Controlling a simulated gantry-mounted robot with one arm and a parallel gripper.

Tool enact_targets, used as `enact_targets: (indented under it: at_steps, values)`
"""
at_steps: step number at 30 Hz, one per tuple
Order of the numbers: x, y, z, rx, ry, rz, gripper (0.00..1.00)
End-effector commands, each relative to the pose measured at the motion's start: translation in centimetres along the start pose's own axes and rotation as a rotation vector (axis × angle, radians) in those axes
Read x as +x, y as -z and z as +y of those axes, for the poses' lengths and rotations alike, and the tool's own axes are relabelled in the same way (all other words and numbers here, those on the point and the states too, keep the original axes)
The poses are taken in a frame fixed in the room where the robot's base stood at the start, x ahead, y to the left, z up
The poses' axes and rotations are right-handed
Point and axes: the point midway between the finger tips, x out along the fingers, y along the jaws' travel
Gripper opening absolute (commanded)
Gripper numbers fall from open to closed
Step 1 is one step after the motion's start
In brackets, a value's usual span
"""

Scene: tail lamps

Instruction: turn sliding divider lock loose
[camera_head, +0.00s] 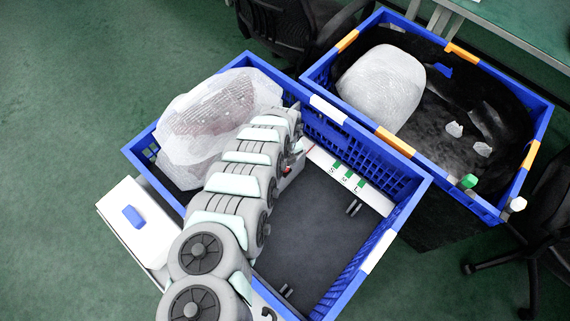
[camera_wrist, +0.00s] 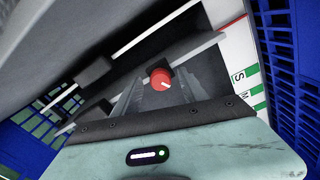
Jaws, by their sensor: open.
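The divider lock is a small red round knob (camera_wrist: 162,78) with a white pointer mark, in the middle of the wrist view. It sits on a grey divider rail that runs across the blue crate (camera_head: 397,160). My gripper (camera_wrist: 160,90) is open, its two grey fingers reaching toward the knob from either side; I cannot tell whether they touch it. In the head view my arm reaches over the crate and mostly hides the divider and gripper; a small red spot shows beside the arm. A white scale strip (camera_head: 348,178) with S, M, L and green marks lies along the crate's far side.
A wrapped tail lamp (camera_head: 215,110) fills the crate's left compartment; the right compartment has a bare dark floor (camera_head: 318,225). A second blue crate (camera_head: 545,105) with a wrapped lamp (camera_head: 382,85) stands behind. A white box (camera_head: 150,225) with a blue handle adjoins the front left.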

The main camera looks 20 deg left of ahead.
Motion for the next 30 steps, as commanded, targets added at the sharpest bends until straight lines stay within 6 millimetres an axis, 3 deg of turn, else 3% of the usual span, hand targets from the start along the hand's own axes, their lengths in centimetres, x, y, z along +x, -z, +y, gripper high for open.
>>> enact_targets:
  at_steps: [2,20,30]
  values:
    - [-0.03,0.0,-0.02,0.0,0.0,0.0,0.5]
    - [-0.02,0.01,-0.03,0.0,0.001,0.0,0.01]
    - [-0.04,0.04,-0.04,-0.008,0.0,0.0,0.0]
